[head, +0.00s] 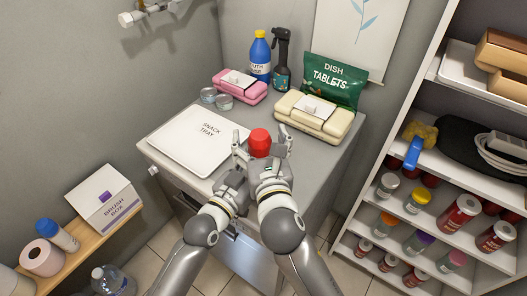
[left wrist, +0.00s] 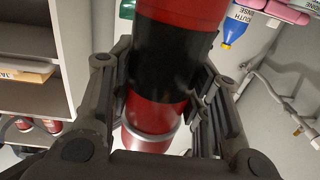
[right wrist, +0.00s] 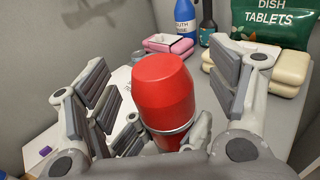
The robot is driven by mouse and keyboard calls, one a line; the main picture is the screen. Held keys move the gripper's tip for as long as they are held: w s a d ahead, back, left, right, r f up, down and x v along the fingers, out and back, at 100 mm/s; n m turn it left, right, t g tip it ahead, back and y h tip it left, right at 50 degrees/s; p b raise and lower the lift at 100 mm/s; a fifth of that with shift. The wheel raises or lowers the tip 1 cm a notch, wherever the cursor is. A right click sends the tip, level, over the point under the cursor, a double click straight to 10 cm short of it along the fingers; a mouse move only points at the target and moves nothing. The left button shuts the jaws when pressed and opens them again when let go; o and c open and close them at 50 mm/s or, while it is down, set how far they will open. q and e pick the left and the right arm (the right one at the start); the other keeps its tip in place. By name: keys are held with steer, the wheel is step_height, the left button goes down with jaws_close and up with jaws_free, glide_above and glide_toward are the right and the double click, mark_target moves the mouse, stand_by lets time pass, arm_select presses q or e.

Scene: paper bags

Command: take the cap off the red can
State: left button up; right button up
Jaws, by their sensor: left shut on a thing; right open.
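The red can shows in the head view as its rounded red cap (head: 260,142), above the grey counter. In the left wrist view its red and black body (left wrist: 168,62) is clear, with a silver rim (left wrist: 152,135) under the cap. My left gripper (head: 243,165) is shut on the can's body, also seen in the left wrist view (left wrist: 165,95). My right gripper (head: 263,145) is open, its fingers on either side of the cap; the right wrist view shows the cap (right wrist: 165,90) between them with gaps. The lower can is hidden in the head view.
A white snack tray (head: 180,135) lies left on the counter (head: 310,175). Shelves stand right.

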mark_target(260, 134)
steer(key=shift+w, duration=0.4)
steer(key=shift+c, duration=0.4)
steer(key=c, duration=1.2)
steer(key=shift+r, duration=0.25)
steer(key=shift+r, duration=0.9)
steer(key=shift+r, duration=1.95)
arm_select(q)
steer(key=o, duration=1.5)
